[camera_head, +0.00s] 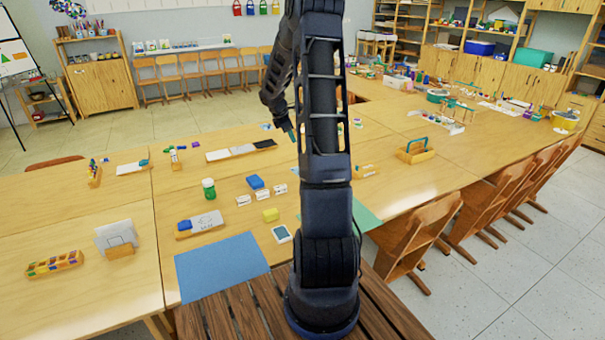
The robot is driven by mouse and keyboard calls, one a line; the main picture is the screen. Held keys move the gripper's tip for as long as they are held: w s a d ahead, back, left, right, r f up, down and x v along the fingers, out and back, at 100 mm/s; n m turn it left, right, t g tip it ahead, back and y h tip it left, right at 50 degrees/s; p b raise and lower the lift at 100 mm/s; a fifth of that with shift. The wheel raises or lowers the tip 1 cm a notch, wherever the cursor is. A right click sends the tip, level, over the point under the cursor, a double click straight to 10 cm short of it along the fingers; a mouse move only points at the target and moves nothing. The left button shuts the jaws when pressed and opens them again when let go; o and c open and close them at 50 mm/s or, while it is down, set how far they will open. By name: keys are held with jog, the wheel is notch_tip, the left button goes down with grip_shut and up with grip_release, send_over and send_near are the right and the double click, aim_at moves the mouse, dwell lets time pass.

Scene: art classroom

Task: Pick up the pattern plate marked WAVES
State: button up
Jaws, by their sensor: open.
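I cannot read the word WAVES anywhere in this view, so I cannot tell which piece is the plate marked so. A row of small white labelled blocks (261,195) stands mid-table, their marks too small to read. A small dark-edged plate (282,234) lies flat nearer me, its face unclear. A pale board with faint lines (116,234) stands tilted in a wooden holder at the left. My gripper (291,134) is above the far part of the table, partly behind my arm. Its fingers look teal and small, and it is open with nothing seen in it.
A long tray (241,150) lies farther back. Wooden chairs (415,234) line the right edge. Bare tabletop shows at left.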

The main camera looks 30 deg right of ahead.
jog(key=w+d+f+n, duration=0.1)
jog(key=w+d+f, duration=0.1)
jog(key=f, duration=0.4)
jog(key=w+d+f+n, duration=0.1)
jog(key=w+d+f, duration=0.1)
jog(key=d+f, duration=0.2)
jog(key=w+d+f+n, duration=0.2)
jog(key=d+f, duration=0.1)
jog(key=f, duration=0.6)
jog(key=shift+d+f+g, duration=0.1)
jog(key=shift+f+g, duration=0.2)
jog(key=shift+a+x, duration=0.15)
jog(key=shift+x, duration=1.2)
jog(key=shift+a+x, duration=0.15)
jog(key=shift+x, duration=1.15)
jog(key=shift+s+f, duration=0.1)
jog(key=shift+s, duration=0.05)
grip_shut()
